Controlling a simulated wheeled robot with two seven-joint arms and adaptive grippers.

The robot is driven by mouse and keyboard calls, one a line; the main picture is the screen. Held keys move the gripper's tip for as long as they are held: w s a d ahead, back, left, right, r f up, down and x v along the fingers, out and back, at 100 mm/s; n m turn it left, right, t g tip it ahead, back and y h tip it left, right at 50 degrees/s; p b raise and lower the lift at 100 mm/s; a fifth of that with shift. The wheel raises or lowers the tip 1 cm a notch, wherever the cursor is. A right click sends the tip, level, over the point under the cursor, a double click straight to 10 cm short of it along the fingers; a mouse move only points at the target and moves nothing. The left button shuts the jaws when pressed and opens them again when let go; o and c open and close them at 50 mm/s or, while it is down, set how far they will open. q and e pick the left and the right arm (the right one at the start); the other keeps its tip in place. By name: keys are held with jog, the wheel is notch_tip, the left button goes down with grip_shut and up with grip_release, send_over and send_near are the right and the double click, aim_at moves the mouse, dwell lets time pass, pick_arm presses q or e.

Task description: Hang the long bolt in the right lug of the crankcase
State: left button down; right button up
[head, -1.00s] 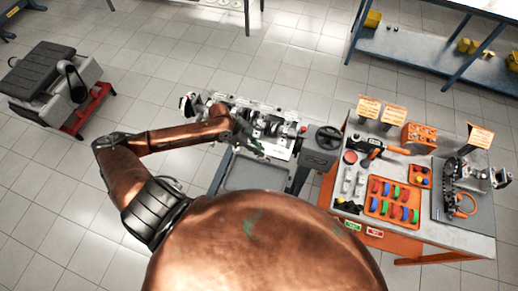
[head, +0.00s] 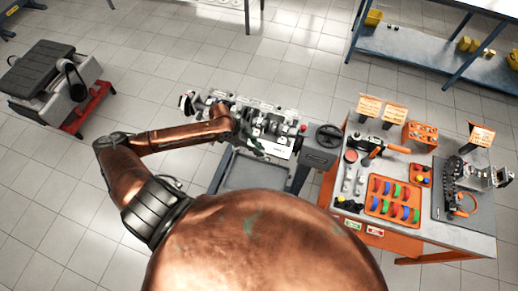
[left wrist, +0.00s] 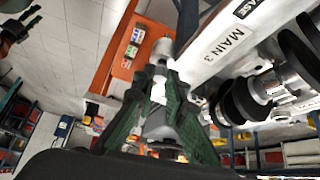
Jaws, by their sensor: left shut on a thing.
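The crankcase (head: 284,148) is a pale block on a stand with a handwheel, with the crankshaft lying in it. In the left wrist view its white side (left wrist: 215,50) carries a "MAIN 3" label. My left gripper (head: 257,148) is at the crankcase's near side. In the left wrist view the green fingers of this gripper (left wrist: 162,78) are shut on a grey metal piece, which looks like the long bolt (left wrist: 163,48); its rounded end shows past the fingertips, beside the crankcase. I cannot make out the right lug or whether the bolt touches it. My right gripper is not in view.
A grey tray (head: 255,174) sits below the crankcase. The handwheel (head: 328,136) stands at its right. An orange workbench (head: 430,225) with colored parts and tools is further right. A dark-topped cart (head: 40,75) stands far left on open floor.

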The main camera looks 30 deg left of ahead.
pick_arm(q)
jog(key=shift+f, duration=0.55)
jog(key=c, duration=2.2)
grip_release()
jog(key=shift+r, duration=0.2)
jog(key=shift+r+p, duration=1.2)
jog(key=shift+p, duration=0.25)
jog(key=shift+r, duration=0.1)
jog(key=shift+o, duration=0.2)
jog(key=o, duration=0.5)
jog(key=shift+o, duration=0.2)
